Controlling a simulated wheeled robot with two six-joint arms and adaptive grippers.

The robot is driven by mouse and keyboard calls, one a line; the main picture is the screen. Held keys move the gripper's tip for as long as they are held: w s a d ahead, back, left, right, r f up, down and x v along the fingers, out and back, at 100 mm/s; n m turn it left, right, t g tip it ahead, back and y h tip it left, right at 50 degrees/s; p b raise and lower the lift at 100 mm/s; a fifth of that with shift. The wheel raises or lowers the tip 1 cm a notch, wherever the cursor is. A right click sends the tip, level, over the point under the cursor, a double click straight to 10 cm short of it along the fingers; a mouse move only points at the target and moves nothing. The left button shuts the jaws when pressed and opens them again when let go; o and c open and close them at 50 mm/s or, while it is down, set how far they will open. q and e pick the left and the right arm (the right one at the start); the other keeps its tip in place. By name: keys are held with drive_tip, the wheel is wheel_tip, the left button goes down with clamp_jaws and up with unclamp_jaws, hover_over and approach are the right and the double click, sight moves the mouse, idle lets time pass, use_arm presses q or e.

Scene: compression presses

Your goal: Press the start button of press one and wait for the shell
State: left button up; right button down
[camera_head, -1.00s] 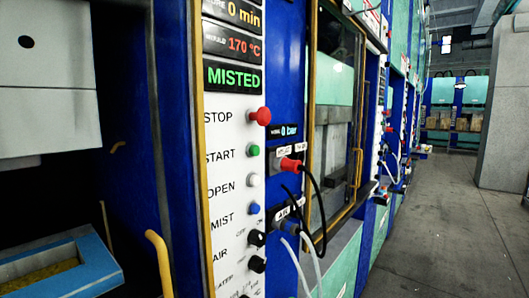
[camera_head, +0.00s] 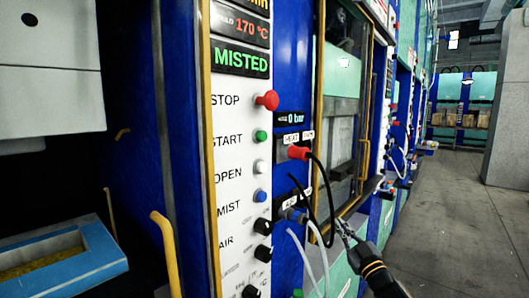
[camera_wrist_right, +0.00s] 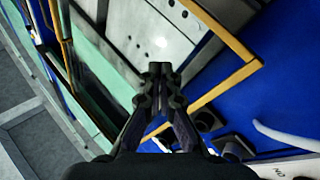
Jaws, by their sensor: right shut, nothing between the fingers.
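The press's white control panel (camera_head: 236,185) stands in the middle of the head view, with its display (camera_head: 241,62) reading MISTED in green. The green START button (camera_head: 261,136) sits below the red STOP button (camera_head: 267,100) and above the white OPEN button (camera_head: 260,166). At left, the press is open, with a blue-framed mould (camera_head: 100,247) holding something yellowish. No shell can be made out. My right gripper (camera_head: 343,226) is shut and empty, to the right of and below the START button, apart from it. It also shows in the right wrist view (camera_wrist_right: 160,72). My left gripper is out of view.
A yellow handle (camera_head: 165,250) juts out at the panel's left. More presses line the wall; the grey floor (camera_head: 440,215) at right is clear.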

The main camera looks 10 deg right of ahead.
sight(262, 136)
drive_tip(key=s+a+r+n+t+y, duration=0.1)
drive_tip(key=s+a+r+n+y, duration=0.25)
drive_tip(key=r, duration=0.55)
drive_tip(key=s+a+r+n+t+y, duration=0.1)
drive_tip(key=s+a+r+n+y, duration=0.3)
drive_tip(key=r, duration=0.5)
drive_tip(key=s+a+r+n+g+y+b, duration=0.1)
drive_tip(key=s+a+r+n+g+y, duration=0.5)
drive_tip(key=s+a+r+n+y, duration=0.3)
drive_tip(key=s+a+r+y, duration=0.1)
drive_tip(key=s+y, duration=0.1)
drive_tip(key=s, duration=0.1)
drive_tip(key=shift+s+a+r+y, duration=0.15)
drive_tip(key=shift+s+r+y, duration=0.1)
drive_tip(key=shift+s+y, duration=0.15)
drive_tip(key=w+a+p, duration=0.5)
drive_tip(key=w+p, duration=0.2)
drive_tip(key=p, duration=1.1)
drive_tip(key=shift+a, duration=0.2)
